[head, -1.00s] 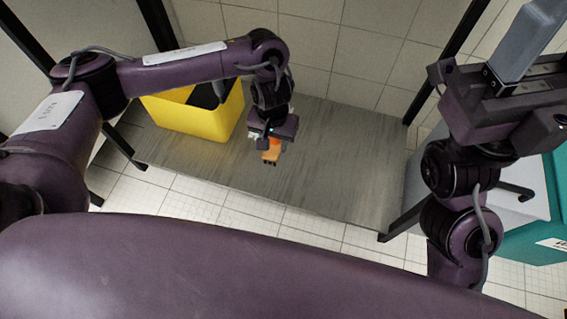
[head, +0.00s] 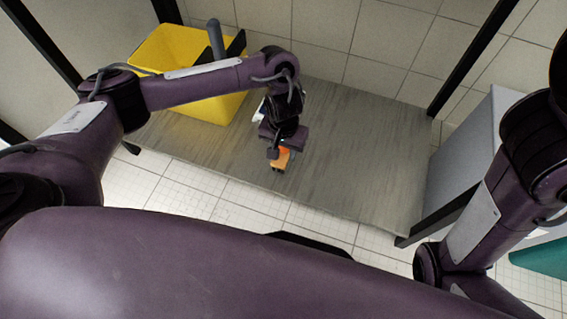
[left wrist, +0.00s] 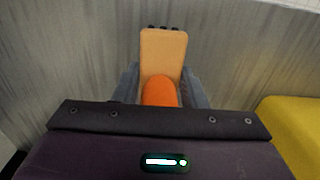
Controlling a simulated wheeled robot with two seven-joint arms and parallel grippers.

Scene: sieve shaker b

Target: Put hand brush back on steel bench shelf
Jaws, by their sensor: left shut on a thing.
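The hand brush (head: 281,159) has an orange handle and a tan block with dark bristles at its far end; it also shows in the left wrist view (left wrist: 162,55). My left gripper (head: 277,151) is shut on the brush's orange handle, with one finger on each side. It hangs over the grey shelf of the steel bench (head: 350,150). I cannot tell whether the brush touches the shelf. My right arm is at the right of the head view, and its gripper is out of the picture.
A yellow bin (head: 170,50) with dark and grey things in it stands on the shelf at the left. Black posts (head: 470,55) frame the shelf. A pale grey cabinet (head: 470,150) stands to the right. The shelf's right half is clear.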

